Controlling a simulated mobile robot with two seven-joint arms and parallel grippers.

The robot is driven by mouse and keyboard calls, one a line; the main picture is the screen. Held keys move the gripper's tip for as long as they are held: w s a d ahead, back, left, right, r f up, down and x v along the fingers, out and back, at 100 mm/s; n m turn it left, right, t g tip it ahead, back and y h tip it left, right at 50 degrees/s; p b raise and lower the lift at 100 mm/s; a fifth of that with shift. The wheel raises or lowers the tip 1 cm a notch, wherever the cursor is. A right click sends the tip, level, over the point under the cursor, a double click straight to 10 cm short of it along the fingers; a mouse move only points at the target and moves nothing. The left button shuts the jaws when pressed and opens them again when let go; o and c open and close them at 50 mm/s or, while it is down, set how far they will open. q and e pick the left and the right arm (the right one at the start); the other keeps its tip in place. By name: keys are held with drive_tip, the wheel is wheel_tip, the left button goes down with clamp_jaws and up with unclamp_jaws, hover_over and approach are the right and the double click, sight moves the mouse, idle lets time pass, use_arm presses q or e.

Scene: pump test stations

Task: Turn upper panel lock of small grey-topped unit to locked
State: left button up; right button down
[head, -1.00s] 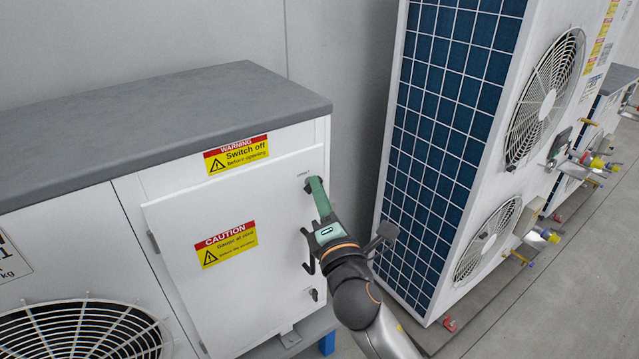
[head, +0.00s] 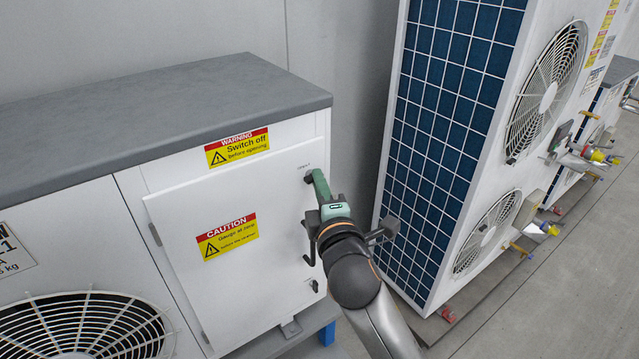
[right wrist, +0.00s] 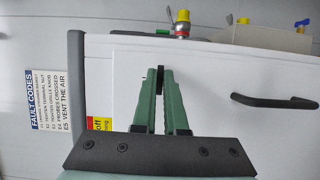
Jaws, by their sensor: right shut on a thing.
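The small grey-topped unit (head: 190,100) stands at the left in the head view, with a white front panel (head: 270,270). The dark upper panel lock (head: 308,179) is near the panel's top right corner. My right gripper (head: 314,179) is shut on this lock, its green fingers covering part of it. In the right wrist view the dark lock (right wrist: 160,76) shows between the fingertips (right wrist: 160,72). How far the lock is turned is hard to tell. The lower panel lock (head: 314,285) is near the panel's lower right corner. My left gripper is not in view.
A black pull handle (head: 308,245) sits between the two locks, close to my right gripper; it also shows in the wrist view (right wrist: 272,101). A tall unit with a blue grid (head: 445,130) and fans stands to the right. Bare floor (head: 510,300) lies at lower right.

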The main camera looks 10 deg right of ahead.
drive_tip(key=c, duration=1)
unclamp_jaws()
drive_tip(key=shift+o, duration=0.2)
